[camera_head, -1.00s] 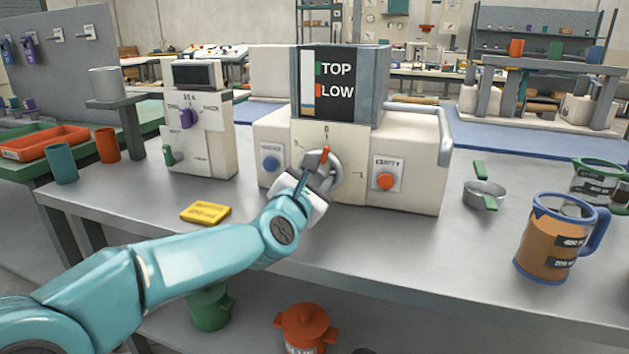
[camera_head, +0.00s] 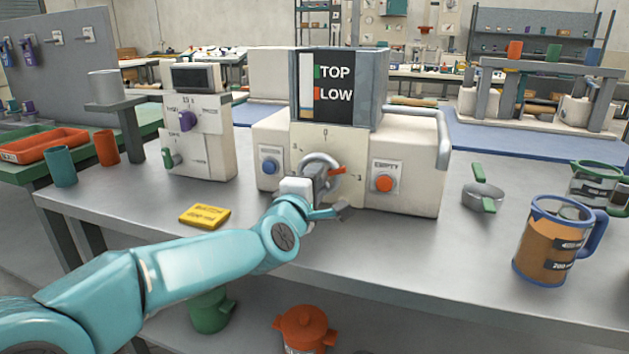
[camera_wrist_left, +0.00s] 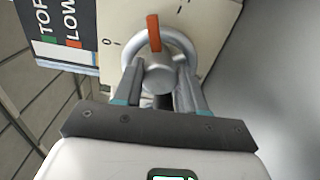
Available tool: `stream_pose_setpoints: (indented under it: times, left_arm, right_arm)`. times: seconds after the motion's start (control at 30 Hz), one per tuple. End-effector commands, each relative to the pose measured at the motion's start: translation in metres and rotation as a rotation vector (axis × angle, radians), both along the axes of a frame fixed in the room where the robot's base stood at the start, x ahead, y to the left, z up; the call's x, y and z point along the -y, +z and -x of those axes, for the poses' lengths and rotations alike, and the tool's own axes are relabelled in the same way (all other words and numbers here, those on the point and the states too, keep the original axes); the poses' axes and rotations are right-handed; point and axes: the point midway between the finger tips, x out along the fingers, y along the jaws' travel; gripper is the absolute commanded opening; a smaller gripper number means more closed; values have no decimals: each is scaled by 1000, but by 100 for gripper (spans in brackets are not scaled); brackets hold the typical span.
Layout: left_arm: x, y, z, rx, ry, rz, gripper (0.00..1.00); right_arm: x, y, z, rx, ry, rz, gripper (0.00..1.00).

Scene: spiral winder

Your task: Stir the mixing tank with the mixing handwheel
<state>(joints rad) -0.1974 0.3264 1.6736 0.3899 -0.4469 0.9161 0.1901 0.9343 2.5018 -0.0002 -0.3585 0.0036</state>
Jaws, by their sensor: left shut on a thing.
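The mixing handwheel (camera_head: 316,163) is a grey ring with a hub and an orange pointer on the front of the white tank machine (camera_head: 411,163). In the head view the pointer points right, toward the 3 mark. My left gripper (camera_head: 322,182) is at the wheel, its fingers shut on the wheel's hub part. In the left wrist view the gripper (camera_wrist_left: 160,85) has a finger on each side of the hub of the handwheel (camera_wrist_left: 186,50). The level gauge (camera_head: 334,85) above shows TOP and LOW marks. My right gripper is not in view.
A blue button (camera_head: 269,166) and an orange EMPTY button (camera_head: 384,183) flank the wheel. A yellow block (camera_head: 204,216) lies at the bench's front left. A white dial machine (camera_head: 205,140) stands left.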

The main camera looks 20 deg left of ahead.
Motion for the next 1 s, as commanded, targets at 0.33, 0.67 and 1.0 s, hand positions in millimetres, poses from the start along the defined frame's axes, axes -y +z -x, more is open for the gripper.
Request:
stream_pose_setpoints:
  times: [0.33, 0.67, 1.0]
  left_arm:
    - [0, 0, 0, 10, 0, -300, 10]
    - [-1, -2, 0, 15, 0, -477, 10]
    - [-1, -2, 0, 19, 0, -537, 10]
  right_arm:
    - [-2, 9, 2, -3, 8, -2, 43]
    - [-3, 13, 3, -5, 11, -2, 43]
    - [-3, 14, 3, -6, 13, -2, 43]
